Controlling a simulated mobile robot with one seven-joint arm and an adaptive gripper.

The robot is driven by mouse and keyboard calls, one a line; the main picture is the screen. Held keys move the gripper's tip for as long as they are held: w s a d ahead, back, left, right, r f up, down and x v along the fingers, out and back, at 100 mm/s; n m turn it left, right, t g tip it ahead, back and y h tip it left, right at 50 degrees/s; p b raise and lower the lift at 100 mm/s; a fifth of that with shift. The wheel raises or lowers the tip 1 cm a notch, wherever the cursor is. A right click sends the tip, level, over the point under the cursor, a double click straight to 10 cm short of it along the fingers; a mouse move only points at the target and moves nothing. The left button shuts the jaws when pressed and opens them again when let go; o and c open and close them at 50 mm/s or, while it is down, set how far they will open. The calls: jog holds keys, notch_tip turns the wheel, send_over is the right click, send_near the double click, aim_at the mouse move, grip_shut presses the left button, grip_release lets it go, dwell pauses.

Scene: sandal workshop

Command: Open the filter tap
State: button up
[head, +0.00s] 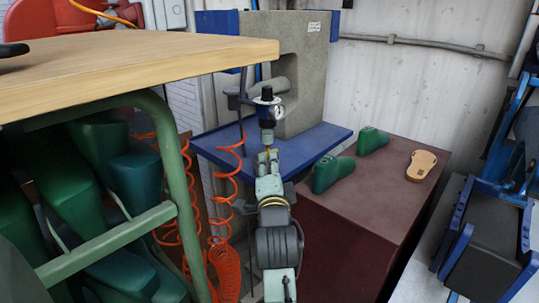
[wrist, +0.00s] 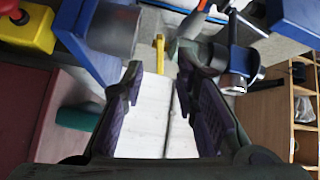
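The filter unit (head: 266,108), with a black knob, a round gauge and a clear-looking bowl, hangs beside the grey press. A small yellow part (head: 268,150), which looks like the tap, shows at its lower end, just above my gripper (head: 266,157). In the wrist view a narrow yellow lever (wrist: 160,52) stands between and slightly beyond the fingertips of my gripper (wrist: 159,76). The two fingers are spread apart, with nothing held between them. I cannot tell whether either finger touches the lever.
A wooden bench (head: 130,62) on a green frame stands close on the left, with green lasts (head: 75,175) below. Orange coiled hose (head: 222,185) hangs left of my arm. The blue press table (head: 315,142) and maroon cabinet (head: 350,210) lie to the right.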

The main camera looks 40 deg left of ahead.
jog(key=shift+p+x, duration=0.35)
jog(key=shift+x, duration=1.8)
jog(key=shift+c, duration=0.3)
grip_shut()
